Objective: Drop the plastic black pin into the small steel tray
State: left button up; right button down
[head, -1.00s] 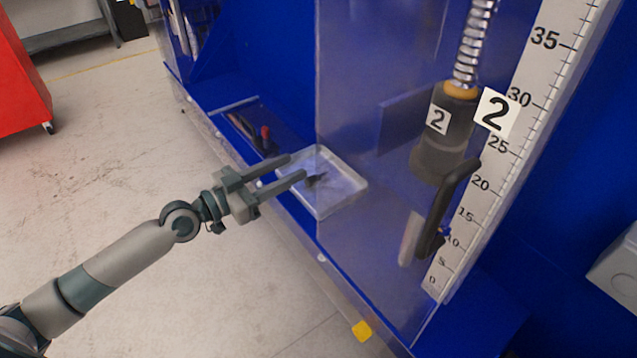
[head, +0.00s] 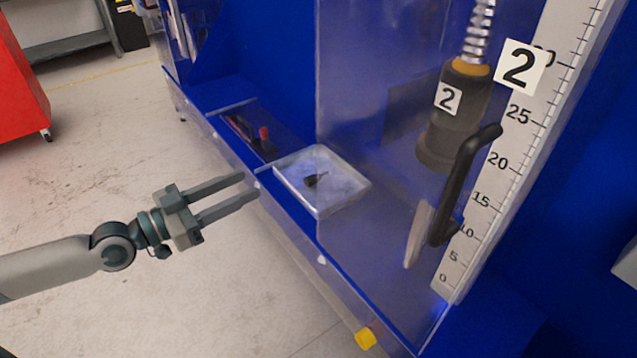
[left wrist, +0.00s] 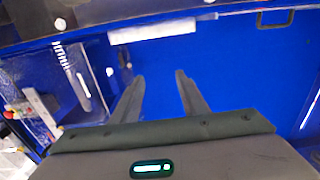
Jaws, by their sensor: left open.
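The small steel tray (head: 345,198) sits on the blue ledge in the middle of the head view, partly behind the clear panel. The black pin (head: 316,180) lies inside the tray, near its middle. My left gripper (head: 250,187) is open and empty, to the left of the tray and apart from it. In the left wrist view its two fingers (left wrist: 160,82) are spread with nothing between them. I cannot make out the pin in that view. My right gripper is not in view.
A clear panel (head: 350,90) stands at the tray's right. A red-tipped tool (head: 264,135) lies left of the tray. Floor at left is open.

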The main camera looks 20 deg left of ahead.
pick_arm(q)
jog(key=shift+v, duration=0.85)
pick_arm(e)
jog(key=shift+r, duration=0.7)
pick_arm(q)
jog(key=shift+s, duration=0.15)
